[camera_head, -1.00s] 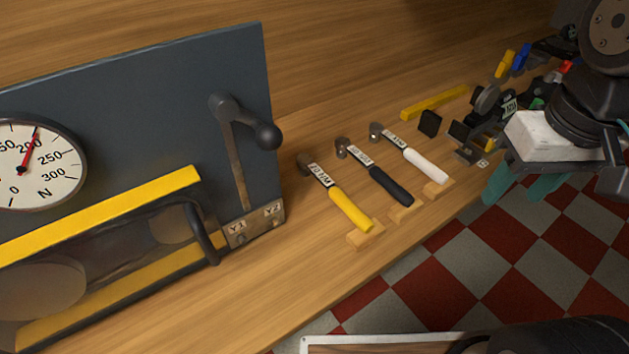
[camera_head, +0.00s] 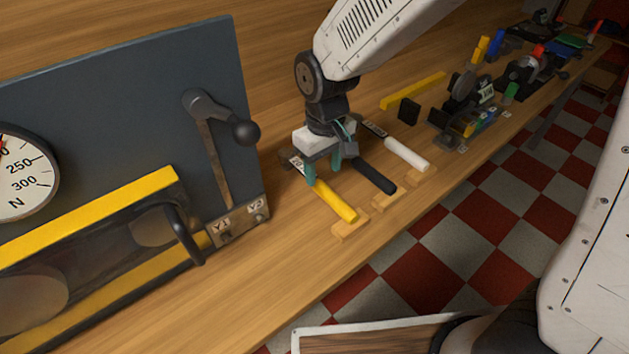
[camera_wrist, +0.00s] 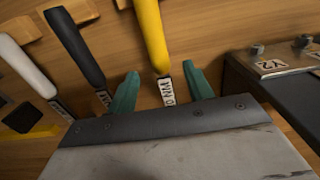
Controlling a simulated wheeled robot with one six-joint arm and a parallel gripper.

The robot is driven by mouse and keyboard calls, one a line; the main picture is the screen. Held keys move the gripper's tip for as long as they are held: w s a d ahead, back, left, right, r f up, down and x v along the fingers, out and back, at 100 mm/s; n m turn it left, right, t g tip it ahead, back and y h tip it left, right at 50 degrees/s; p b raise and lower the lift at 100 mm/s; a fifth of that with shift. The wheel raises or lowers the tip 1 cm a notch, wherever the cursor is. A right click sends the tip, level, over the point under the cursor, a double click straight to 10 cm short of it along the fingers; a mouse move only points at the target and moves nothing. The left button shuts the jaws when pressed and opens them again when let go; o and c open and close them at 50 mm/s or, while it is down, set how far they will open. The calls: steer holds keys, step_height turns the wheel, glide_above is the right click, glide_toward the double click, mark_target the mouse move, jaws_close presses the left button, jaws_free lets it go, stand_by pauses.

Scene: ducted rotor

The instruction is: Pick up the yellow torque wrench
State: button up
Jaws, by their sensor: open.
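The yellow torque wrench (camera_head: 333,199) lies on the wooden bench, its yellow handle end on a small wooden block (camera_head: 350,229). My gripper (camera_head: 322,178) is over the wrench's head end and labelled neck, which it partly hides. In the wrist view, my gripper (camera_wrist: 160,88) is open, with one teal finger on each side of the wrench's labelled neck. The yellow handle (camera_wrist: 151,35) extends away between and beyond the fingertips. The wrench head is hidden behind my gripper's body. I cannot tell whether a finger touches the wrench.
A black-handled wrench (camera_head: 376,175) and a white-handled wrench (camera_head: 406,153) lie close by on the right. The dark panel with a lever (camera_head: 222,150) stands to the left. Bare bench (camera_head: 300,255) lies in front.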

mark_target(323, 185)
step_height(323, 185, down, 7)
steer(key=shift+w+f, duration=0.1)
steer(key=shift+f, duration=0.1)
steer(key=shift+c, duration=0.3)
jaws_close()
